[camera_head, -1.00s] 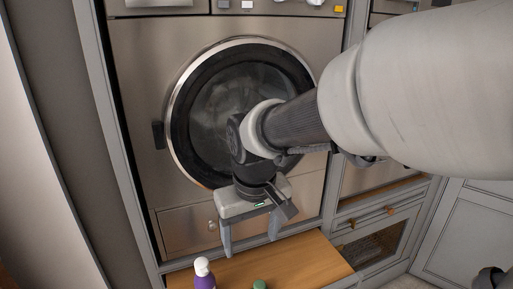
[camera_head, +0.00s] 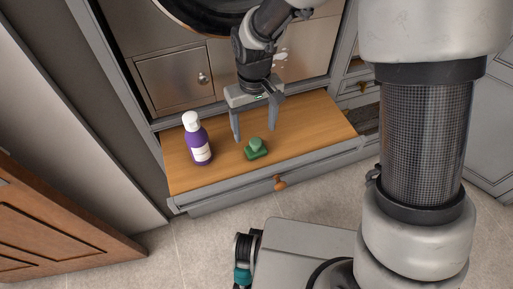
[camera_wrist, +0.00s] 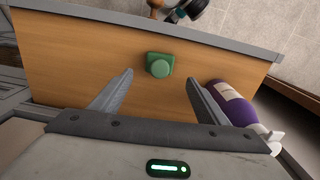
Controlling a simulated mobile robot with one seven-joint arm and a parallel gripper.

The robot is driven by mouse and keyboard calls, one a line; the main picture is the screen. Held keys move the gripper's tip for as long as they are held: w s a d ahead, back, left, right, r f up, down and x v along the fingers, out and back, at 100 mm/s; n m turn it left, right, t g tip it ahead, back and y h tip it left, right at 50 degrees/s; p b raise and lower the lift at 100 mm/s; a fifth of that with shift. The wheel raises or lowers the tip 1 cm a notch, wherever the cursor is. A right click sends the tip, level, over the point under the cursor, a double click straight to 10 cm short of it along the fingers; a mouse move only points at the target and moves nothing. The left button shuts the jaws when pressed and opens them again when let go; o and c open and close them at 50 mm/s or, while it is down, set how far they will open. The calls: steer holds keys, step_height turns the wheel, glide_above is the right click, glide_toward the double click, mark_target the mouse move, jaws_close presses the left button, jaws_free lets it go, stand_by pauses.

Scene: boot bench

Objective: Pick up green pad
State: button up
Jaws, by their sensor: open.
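The green pad (camera_head: 256,150) is a small green block with a rounded knob on top. It sits on the wooden bench top (camera_head: 310,133), near its front edge. My gripper (camera_head: 254,136) is open and empty, with its fingers pointing down just behind the pad. In the wrist view the green pad (camera_wrist: 159,65) shows beyond the fingertips, between their lines. The gripper (camera_wrist: 158,82) does not touch it there, as far as I can tell.
A purple bottle with a white cap (camera_head: 197,140) stands on the bench left of the pad. It lies close to one finger in the wrist view (camera_wrist: 235,103). A drawer with a knob (camera_head: 279,183) is below the bench top. The bench right of the pad is clear.

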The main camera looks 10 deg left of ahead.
mark_target(256, 141)
step_height(256, 141, down, 8)
steer(key=shift+s+d+f+b, duration=0.15)
steer(key=shift+b, duration=0.7)
steer(key=c, duration=1.1)
steer(key=shift+r+p, duration=1.1)
steer(key=shift+r, duration=3.95)
